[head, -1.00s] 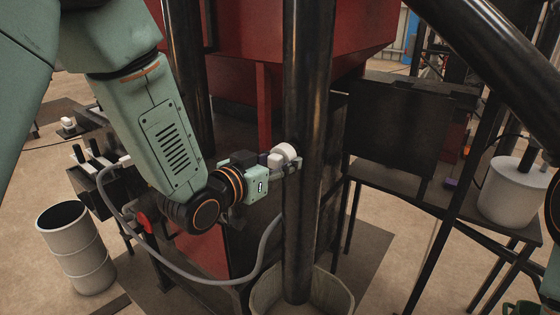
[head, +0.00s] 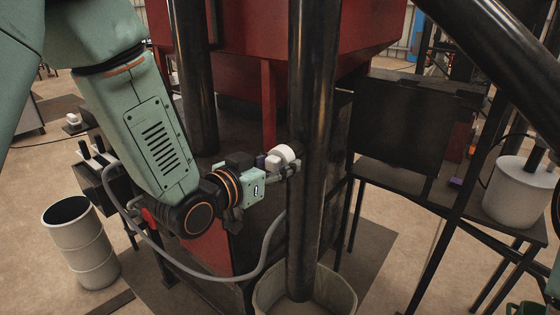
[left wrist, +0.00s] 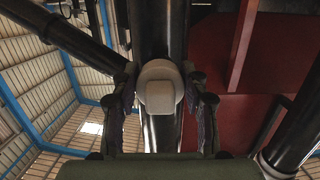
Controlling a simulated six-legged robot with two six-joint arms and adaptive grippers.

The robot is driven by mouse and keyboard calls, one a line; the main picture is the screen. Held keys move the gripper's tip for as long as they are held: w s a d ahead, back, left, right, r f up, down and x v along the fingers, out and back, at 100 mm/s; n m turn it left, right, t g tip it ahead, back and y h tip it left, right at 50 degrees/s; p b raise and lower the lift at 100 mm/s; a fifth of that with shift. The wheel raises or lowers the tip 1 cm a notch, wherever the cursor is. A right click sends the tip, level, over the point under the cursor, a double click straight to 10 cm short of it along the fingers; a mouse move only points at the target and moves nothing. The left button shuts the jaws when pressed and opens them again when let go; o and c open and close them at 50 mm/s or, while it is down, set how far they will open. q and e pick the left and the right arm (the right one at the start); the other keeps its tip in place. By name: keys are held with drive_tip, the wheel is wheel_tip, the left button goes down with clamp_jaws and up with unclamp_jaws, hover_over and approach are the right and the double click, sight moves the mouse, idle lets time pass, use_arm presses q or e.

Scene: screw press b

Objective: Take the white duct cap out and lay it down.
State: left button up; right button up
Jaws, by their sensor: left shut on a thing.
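The white duct cap (head: 283,154) is a small rounded white piece at the left side of a thick black vertical duct (head: 313,120) in the head view. My left gripper (head: 290,164) is shut on it. In the left wrist view the cap (left wrist: 160,88) sits between the two dark fingers, with the black duct directly behind it. I cannot tell whether the cap still touches the duct. My right gripper is not in view.
A pale round bin (head: 345,298) stands under the duct. A grey drum (head: 82,245) is at the left. At the right, a dark table (head: 410,187) carries a white canister (head: 518,195). The red press body (head: 240,60) is behind. A grey hose (head: 200,275) hangs below my left arm.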

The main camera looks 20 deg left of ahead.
use_arm(q)
drive_tip(key=shift+s, duration=0.2)
drive_tip(key=shift+s+a, duration=0.15)
drive_tip(key=shift+s, duration=0.15)
drive_tip(key=shift+v, duration=0.9)
drive_tip(key=shift+f, duration=0.1)
drive_tip(key=shift+w, duration=0.15)
